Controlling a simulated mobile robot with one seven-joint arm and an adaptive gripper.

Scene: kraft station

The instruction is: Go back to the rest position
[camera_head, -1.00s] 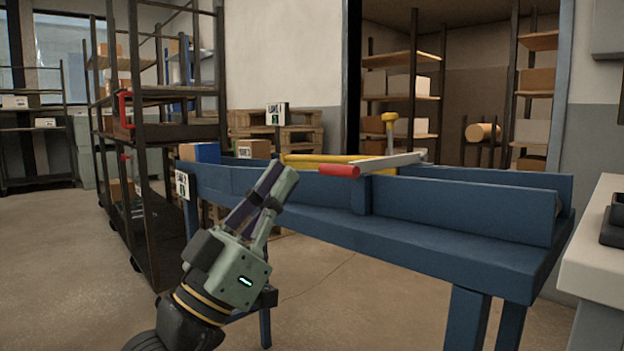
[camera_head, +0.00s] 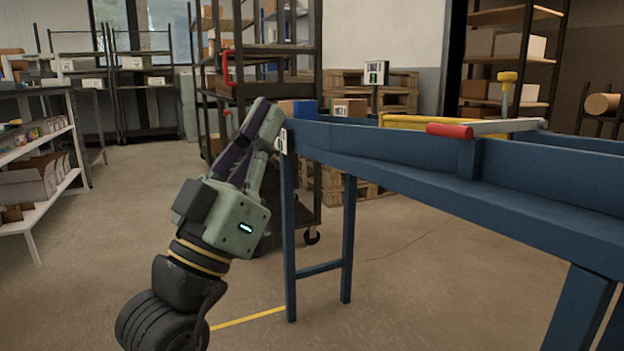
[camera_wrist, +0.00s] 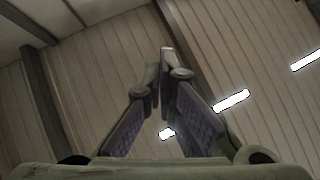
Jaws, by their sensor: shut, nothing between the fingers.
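My gripper (camera_head: 268,112) is shut and empty. In the head view it stands raised at the left of centre, fingers pointing up and slightly right, in front of the near left end of the blue bench (camera_head: 400,165). In the wrist view my gripper (camera_wrist: 163,55) has its fingertips together, with nothing between them. Behind them is only the ceiling with bright strip lights (camera_wrist: 232,101).
The blue bench runs off to the right, with a red-ended lever (camera_head: 450,130) and a yellow part on top. A dark wheeled rack (camera_head: 268,90) stands behind my gripper. White shelves (camera_head: 75,155) stand at the far left. The floor (camera_head: 110,250) between is clear.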

